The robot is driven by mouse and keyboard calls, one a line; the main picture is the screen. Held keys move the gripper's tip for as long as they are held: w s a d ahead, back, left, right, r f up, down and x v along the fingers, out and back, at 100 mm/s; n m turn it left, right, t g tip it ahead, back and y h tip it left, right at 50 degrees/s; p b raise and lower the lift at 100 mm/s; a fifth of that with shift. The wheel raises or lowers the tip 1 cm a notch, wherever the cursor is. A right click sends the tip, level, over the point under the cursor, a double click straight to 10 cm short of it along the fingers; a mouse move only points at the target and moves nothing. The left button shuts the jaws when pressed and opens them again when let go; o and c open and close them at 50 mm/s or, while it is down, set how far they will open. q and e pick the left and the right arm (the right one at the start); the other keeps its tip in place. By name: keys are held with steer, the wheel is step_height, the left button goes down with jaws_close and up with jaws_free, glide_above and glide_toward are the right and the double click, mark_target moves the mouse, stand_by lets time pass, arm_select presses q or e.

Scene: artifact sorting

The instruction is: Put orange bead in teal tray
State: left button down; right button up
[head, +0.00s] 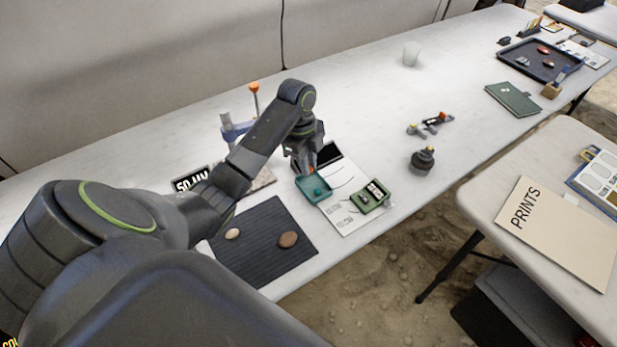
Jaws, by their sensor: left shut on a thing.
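The teal tray (302,184) is a small square tray on a white sheet in the middle of the near table. A small teal bead (318,192) lies in it. My left gripper (310,170) points down over the tray's far edge and is shut on the orange bead (312,170), of which only a small orange spot shows between the fingertips. I cannot tell whether the bead touches the tray. My right gripper is not in view.
A green box (358,200) stands right of the tray. A dark mat (262,258) with a pale stone (232,234) and a brown stone (288,240) lies nearer. A blue stand (235,130) and a number sign (190,179) are left. A dark weight (423,160) stands right.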

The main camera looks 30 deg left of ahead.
arm_select(q)
steer(key=shift+f, duration=2.2)
steer(key=c, duration=1.6)
jaws_free()
steer(key=shift+f, duration=0.15)
step_height(320, 180, up, 7)
steer(key=a, duration=0.1)
step_height(320, 180, up, 5)
steer(key=p, duration=0.4)
glide_above(308, 183)
steer(key=a, duration=0.2)
steer(key=shift+d+b, duration=0.1)
steer(key=shift+b, duration=0.2)
